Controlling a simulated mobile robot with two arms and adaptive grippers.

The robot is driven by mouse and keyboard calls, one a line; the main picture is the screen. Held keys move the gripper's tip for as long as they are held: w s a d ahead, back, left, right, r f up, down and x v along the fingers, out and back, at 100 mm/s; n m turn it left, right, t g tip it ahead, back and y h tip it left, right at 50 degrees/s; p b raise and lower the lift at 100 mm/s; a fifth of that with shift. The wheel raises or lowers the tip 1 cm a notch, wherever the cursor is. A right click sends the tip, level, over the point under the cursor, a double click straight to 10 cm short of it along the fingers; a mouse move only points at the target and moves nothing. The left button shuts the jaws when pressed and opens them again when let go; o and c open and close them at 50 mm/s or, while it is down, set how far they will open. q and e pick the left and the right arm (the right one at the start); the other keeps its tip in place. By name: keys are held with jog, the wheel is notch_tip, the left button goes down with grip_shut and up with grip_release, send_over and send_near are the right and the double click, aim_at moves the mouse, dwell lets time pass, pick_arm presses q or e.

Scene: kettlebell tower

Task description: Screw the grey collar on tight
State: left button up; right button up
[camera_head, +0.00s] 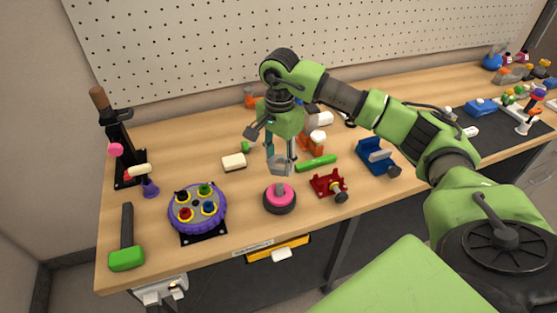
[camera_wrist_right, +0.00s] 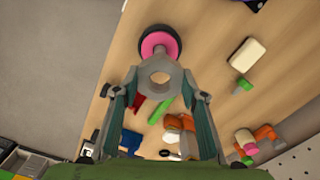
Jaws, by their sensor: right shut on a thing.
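The grey collar (camera_wrist_right: 160,62) is a ring with a central hole. It shows between the fingertips of my right gripper in the right wrist view. My right gripper (camera_head: 281,160) is shut on it and points down, holding it above the bench. Below it stands a pink disc (camera_head: 279,193) on a black disc (camera_head: 280,208), with a short grey post in the middle. The collar appears apart from the post, a little above and behind it in the head view. The pink disc also shows in the right wrist view (camera_wrist_right: 158,43), beyond the collar. My left gripper is not in view.
A purple round base (camera_head: 181,224) with coloured pegs and a green mallet (camera_head: 126,252) lie to the left. A red clamp (camera_head: 330,187) and a green bar (camera_head: 316,163) are close on the right. A cream block (camera_head: 234,162) lies behind left. A pegboard wall backs the bench.

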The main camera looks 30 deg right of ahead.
aim_at(279, 185)
jog(key=shift+f+b, duration=0.25)
jog(key=shift+b, duration=0.05)
jog(key=shift+f+b, duration=0.65)
jog(key=shift+f, duration=0.1)
jog(key=shift+f+b, duration=1.4)
jog(key=shift+f, duration=0.4)
jog(key=shift+b, duration=0.35)
jog(key=shift+f+b, duration=1.85)
jog(key=shift+f, duration=0.5)
